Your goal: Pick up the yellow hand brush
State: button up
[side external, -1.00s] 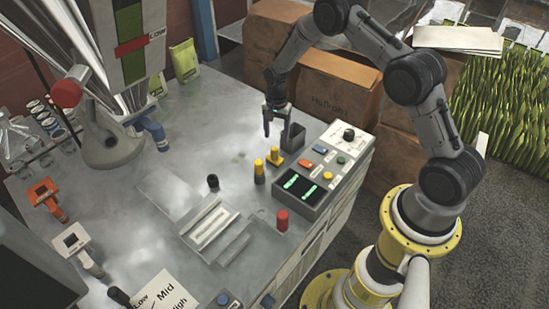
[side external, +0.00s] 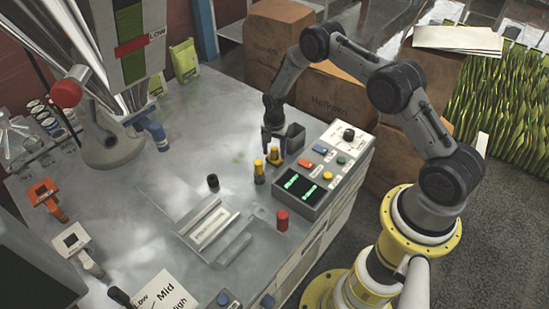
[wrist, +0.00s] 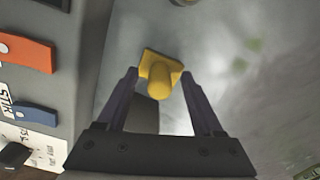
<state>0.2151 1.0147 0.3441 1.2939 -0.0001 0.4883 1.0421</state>
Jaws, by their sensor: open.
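The yellow hand brush (side external: 274,157) stands on the metal table with its knob handle up, beside the control box. In the wrist view, its square base and rounded handle (wrist: 160,76) show between the finger ends. My gripper (side external: 274,143) is open and points down right above the brush, one finger on each side in the wrist view (wrist: 159,74). I cannot tell whether the fingers touch it. The gripper partly covers the brush handle in the side view.
The control box (side external: 330,165) with coloured buttons stands close on the right. A dark grey open container (side external: 295,137) is just behind the brush. A yellow cylinder (side external: 259,172) and a black one (side external: 213,181) stand nearer the front.

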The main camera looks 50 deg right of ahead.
aim_at(275, 149)
grip_shut()
dwell(0.4)
jog(key=shift+r, duration=0.6)
notch_tip(275, 149, up, 3)
jog(key=shift+s+f, duration=0.15)
jog(key=shift+f, duration=0.05)
jog(key=s+a+r, duration=0.3)
jog(key=s+r, duration=0.6)
jog(key=s, duration=0.4)
jog(key=shift+s, duration=0.25)
jog(key=shift+r, duration=0.1)
